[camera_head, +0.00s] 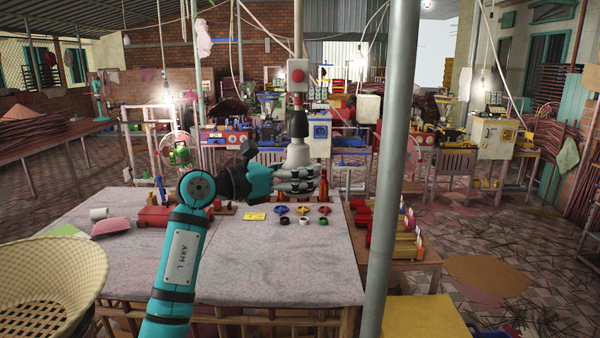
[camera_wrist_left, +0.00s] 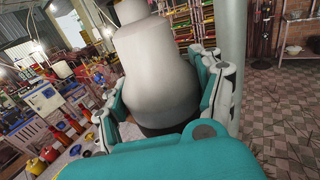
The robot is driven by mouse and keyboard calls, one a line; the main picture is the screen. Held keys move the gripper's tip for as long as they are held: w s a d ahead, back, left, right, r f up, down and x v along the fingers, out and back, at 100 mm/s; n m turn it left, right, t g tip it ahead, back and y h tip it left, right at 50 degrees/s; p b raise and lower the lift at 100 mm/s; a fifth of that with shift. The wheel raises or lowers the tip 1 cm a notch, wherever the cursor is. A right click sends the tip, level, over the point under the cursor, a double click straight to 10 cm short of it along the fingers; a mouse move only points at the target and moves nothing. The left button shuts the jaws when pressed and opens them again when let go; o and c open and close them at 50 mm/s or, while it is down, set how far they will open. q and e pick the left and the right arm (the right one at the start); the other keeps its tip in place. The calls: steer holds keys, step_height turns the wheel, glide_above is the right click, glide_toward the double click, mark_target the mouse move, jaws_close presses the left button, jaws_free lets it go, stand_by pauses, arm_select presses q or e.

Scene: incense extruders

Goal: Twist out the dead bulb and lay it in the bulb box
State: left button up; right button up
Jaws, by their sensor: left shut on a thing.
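A white bulb (camera_head: 298,153) hangs neck up below a black socket (camera_head: 298,124) in the middle of the head view. Its neck appears to meet the socket; whether the thread is engaged cannot be told. My left gripper (camera_head: 298,181) is shut on the bulb's wide lower part, above the table. In the left wrist view the pale bulb (camera_wrist_left: 158,80) fills the space between the two fingers of my left gripper (camera_wrist_left: 165,110). I cannot make out the bulb box for certain. My right gripper is out of view.
A grey post (camera_head: 389,170) stands close on the right. A woven basket (camera_head: 50,285) is at front left. The table's front middle is clear.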

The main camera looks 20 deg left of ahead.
arm_select(q)
steer(key=shift+m+g+h+b, duration=0.4)
steer(key=shift+m+g+h, duration=0.5)
steer(key=shift+g+h, duration=0.1)
steer(key=o, duration=1.1)
steer(key=shift+o, duration=0.2)
steer(key=v, duration=1.2)
